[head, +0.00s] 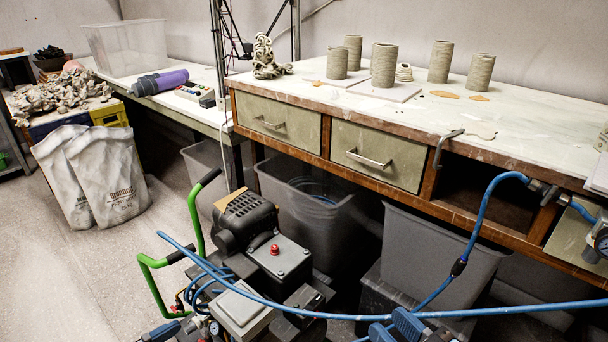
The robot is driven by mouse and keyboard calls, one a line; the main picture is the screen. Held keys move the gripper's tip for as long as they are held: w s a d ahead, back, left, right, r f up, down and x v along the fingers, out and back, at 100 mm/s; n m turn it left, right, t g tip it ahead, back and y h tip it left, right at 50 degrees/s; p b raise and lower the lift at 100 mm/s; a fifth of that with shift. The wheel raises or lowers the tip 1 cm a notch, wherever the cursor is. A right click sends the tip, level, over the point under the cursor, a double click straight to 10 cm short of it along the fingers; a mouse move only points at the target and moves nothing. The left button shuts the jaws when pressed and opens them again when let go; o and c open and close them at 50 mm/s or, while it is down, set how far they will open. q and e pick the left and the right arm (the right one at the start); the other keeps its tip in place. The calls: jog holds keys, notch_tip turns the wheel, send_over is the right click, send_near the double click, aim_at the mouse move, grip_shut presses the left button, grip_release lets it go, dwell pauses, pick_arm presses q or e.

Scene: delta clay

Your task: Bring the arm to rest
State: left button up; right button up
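At the bottom edge left of centre, a blue and dark part (162,331) shows beside the compressor. It may be my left gripper, but too little shows to tell its state. Most of both arms is out of view.
A compressor (278,258) with green handles stands close in front. A blue hose (480,235) runs from the bench across the foreground. The workbench (545,140) holds several clay cylinders (384,65). Grey bins (420,245) stand below. Floor (70,285) is clear at left.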

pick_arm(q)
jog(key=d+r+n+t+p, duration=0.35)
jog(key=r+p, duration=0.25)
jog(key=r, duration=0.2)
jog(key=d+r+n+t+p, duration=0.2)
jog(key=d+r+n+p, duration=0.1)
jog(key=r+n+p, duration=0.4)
pick_arm(e)
notch_tip(320, 180, up, 11)
jog(key=s+m+t+b, duration=0.1)
jog(key=s+m+t, duration=0.1)
jog(key=m+t, duration=0.1)
pick_arm(q)
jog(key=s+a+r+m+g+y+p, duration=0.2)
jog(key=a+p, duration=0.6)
jog(key=p, duration=2.7)
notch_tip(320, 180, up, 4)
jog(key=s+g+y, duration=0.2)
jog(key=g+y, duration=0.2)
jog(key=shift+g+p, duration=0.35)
jog(key=shift+p, duration=0.05)
pick_arm(e)
jog(key=s+d+r+g+h, duration=0.4)
jog(key=d+g+h, duration=0.2)
jog(key=d+g, duration=0.1)
jog(key=shift+d, duration=0.25)
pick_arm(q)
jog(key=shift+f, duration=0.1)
